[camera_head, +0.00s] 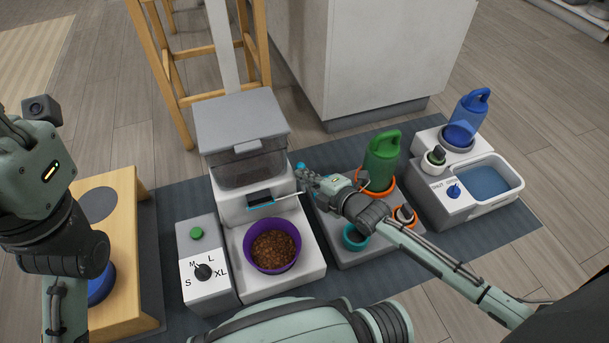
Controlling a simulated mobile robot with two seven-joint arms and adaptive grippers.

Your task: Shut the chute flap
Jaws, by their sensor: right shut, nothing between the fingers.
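The food dispenser has a grey lidded hopper (240,118) on a white body (228,207). The chute flap (260,199) is a small dark panel with a bluish edge on its front, with a thin pale bar reaching right from it. How far the flap stands open is too small to tell. A purple bowl (248,262) of brown kibble stands below it. My right gripper (301,178) is shut and empty, just right of the dispenser body near the bar's end. I cannot tell if it touches. My left arm shows at the left edge; its fingers are out of view.
A control box (195,260) with a green button and size dial stands left of the bowl. A wooden stand (130,240) is left.

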